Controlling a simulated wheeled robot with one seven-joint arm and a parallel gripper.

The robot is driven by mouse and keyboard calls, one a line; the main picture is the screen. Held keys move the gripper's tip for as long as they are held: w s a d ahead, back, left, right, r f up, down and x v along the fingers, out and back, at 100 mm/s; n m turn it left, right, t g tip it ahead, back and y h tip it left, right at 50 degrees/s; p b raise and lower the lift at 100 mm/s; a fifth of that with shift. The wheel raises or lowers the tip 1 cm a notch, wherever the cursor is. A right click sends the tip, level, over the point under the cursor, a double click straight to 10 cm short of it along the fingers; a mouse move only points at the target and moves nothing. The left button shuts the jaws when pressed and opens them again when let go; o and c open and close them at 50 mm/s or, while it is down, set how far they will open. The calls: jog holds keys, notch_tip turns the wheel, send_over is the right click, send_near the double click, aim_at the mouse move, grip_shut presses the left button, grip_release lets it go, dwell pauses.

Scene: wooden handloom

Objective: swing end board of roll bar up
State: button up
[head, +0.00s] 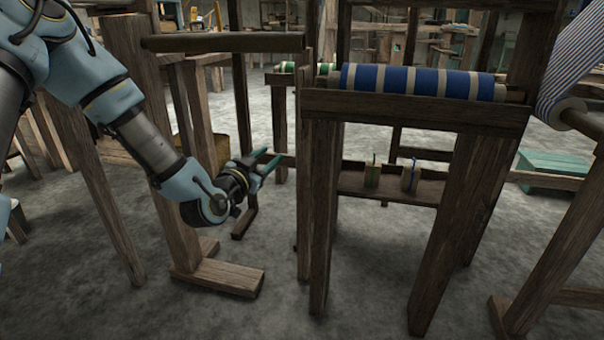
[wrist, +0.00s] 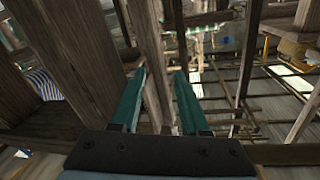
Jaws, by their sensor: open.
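A dark horizontal bar (head: 225,42) spans the upper left of the head view. A narrow upright board (head: 304,150) stands below its right end, at the left side of the wooden frame. I cannot tell for certain which piece is the roll bar's end board. My gripper (head: 268,162) is open and empty, low in the space under the bar, left of the upright board and apart from it in the head view. In the wrist view, its two green fingers (wrist: 160,75) are spread, and a wooden upright (wrist: 147,40) shows beyond and between them; its distance is unclear.
A roll of blue and cream striped cloth (head: 418,82) lies behind a front beam (head: 415,110). A low shelf (head: 345,184) holds small blocks. A wooden foot (head: 222,276) lies on the floor below my gripper. Open grey floor (head: 260,318) is in front.

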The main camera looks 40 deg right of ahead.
aim_at(303, 138)
jog(key=s+d+f+n+t+h+b, duration=0.2)
jog(key=s+d+f+t+h+b, duration=0.15)
jog(key=b, duration=0.25)
jog(key=x, duration=0.3)
jog(key=b+x, duration=0.1)
jog(key=x, duration=0.2)
jog(key=b+x, duration=0.1)
jog(key=x, duration=0.3)
jog(key=shift+s+r, duration=0.15)
jog(key=shift+s, duration=0.1)
grip_shut()
dwell(0.9)
